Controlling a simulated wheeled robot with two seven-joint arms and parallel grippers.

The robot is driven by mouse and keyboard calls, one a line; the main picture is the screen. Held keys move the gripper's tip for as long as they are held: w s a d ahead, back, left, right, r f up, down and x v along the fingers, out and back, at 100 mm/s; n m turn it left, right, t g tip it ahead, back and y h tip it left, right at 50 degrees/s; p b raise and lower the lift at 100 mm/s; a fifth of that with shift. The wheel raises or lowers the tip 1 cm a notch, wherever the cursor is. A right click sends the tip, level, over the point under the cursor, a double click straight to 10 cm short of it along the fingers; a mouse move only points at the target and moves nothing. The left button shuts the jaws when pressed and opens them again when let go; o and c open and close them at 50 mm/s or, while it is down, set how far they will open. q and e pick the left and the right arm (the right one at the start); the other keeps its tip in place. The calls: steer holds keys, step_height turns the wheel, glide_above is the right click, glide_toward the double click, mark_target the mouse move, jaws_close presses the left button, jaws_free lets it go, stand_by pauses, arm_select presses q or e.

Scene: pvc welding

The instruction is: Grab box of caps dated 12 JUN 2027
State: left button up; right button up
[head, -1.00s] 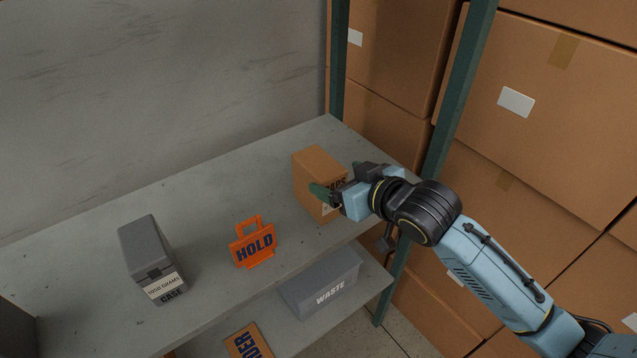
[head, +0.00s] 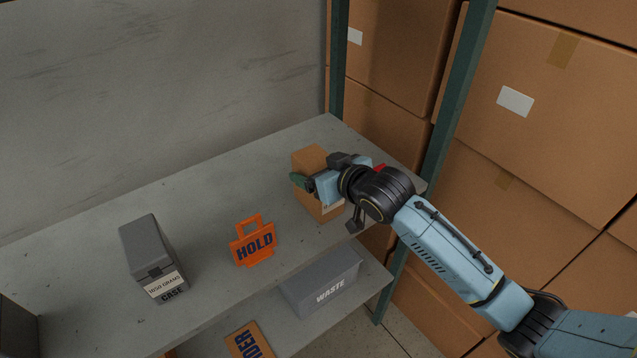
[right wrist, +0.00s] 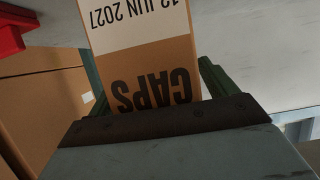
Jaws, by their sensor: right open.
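The brown caps box (head: 311,160) stands on the upper shelf near its right end, partly hidden behind my right gripper (head: 307,182). In the right wrist view the box (right wrist: 150,62) shows upside down, with "CAPS" in dark letters and a white label (right wrist: 128,20) reading "12 JUN 2027". My right gripper (right wrist: 152,80) is open, with one green finger on each side of the box. The box lies between the fingers; I cannot tell whether either touches it. My left gripper is not in view.
On the upper shelf (head: 200,215) stand an orange HOLD sign (head: 254,245) and a grey case (head: 147,250). A grey WASTE bin (head: 320,282) is on the lower shelf. A green post (head: 450,110) and stacked cartons (head: 550,120) bound the right. A red object (right wrist: 10,35) shows beside the box.

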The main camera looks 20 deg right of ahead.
steer(key=c, duration=1.2)
steer(key=shift+c, duration=0.3)
steer(key=shift+r, duration=0.1)
